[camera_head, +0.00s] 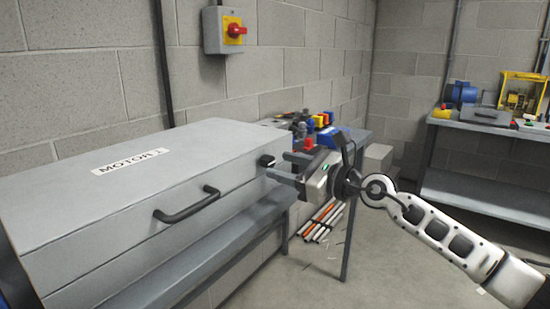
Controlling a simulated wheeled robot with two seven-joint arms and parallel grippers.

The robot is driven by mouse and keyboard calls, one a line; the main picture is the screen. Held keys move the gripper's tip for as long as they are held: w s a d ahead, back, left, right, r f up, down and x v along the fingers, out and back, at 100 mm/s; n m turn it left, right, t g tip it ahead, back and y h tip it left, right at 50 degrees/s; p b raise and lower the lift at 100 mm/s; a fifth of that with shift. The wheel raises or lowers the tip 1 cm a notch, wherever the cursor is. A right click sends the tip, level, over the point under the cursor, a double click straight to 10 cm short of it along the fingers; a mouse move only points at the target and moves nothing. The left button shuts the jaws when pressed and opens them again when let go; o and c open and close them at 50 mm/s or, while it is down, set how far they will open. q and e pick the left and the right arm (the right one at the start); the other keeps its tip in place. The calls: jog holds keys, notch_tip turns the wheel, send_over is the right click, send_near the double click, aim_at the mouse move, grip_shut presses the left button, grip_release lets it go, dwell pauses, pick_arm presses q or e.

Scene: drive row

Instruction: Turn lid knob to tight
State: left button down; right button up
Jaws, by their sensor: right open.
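A large grey box (110,215) with a lid and a "MOTOR" label (132,160) fills the left. A small black lid knob (266,161) sits at the right end of the box near the seam. How far it is turned is too small to tell. My right gripper (277,166) comes in from the right, with its fingers apart and pointing at the knob. The fingertips are close to the knob; I cannot tell if they touch it. My left gripper is not in view.
A black handle (187,206) sticks out from the box front. A red switch (236,30) is on the block wall. A bench (349,153) with coloured parts stands behind my gripper. Rods (320,221) lie on the floor. A shelf (480,193) stands at the right; floor between is mostly clear.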

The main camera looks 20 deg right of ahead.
aim_at(272, 162)
jog(key=shift+x, duration=1.55)
jog(key=shift+c, duration=0.3)
jog(key=c, duration=0.9)
jog(key=shift+c, duration=0.2)
